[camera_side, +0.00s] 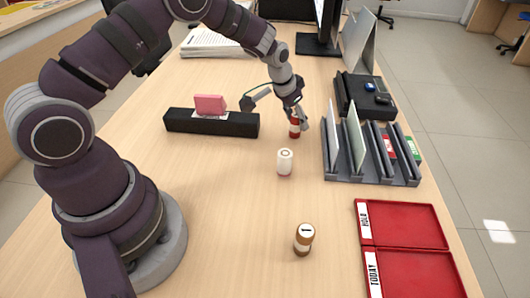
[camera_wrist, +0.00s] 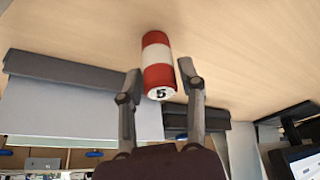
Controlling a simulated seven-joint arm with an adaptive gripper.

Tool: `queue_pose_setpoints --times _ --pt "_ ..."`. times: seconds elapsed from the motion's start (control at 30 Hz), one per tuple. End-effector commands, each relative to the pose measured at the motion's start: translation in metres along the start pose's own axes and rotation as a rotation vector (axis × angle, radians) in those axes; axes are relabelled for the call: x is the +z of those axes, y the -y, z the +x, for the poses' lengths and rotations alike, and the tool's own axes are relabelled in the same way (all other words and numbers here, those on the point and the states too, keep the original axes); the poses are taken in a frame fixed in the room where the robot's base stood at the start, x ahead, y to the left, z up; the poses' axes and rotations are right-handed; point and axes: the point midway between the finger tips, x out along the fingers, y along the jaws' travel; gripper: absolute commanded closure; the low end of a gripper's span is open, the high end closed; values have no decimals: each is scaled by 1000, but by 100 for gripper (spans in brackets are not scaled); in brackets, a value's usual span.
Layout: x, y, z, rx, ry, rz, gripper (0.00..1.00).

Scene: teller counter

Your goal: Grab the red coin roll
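The red coin roll (camera_side: 295,129), red with a white band, stands on the counter to the left of the grey slotted rack. In the wrist view the coin roll (camera_wrist: 158,68) shows a "5" on its end and lies between the fingertips. My gripper (camera_side: 278,112) is at the roll. In the wrist view my gripper (camera_wrist: 160,72) has a finger on each side of the roll, spread, with narrow gaps showing. In the side view a finger partly covers the roll.
A white coin roll (camera_side: 285,162) stands just nearer, and a brown one (camera_side: 303,240) farther forward. A black bar (camera_side: 212,124) with a pink block (camera_side: 210,104) is at left. The slotted rack (camera_side: 372,178) and red trays (camera_side: 405,225) are at right. The front middle is mostly clear.

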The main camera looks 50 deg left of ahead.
Motion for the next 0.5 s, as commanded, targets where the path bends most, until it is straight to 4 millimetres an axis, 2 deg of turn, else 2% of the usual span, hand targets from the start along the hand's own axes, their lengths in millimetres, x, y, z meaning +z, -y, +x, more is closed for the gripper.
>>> queue_pose_setpoints --times 0.03,0.23,0.5 --pt "0 0 0 0 0 0 73" --pt "0 0 0 0 0 0 99" --pt "0 0 0 0 -1 0 100"
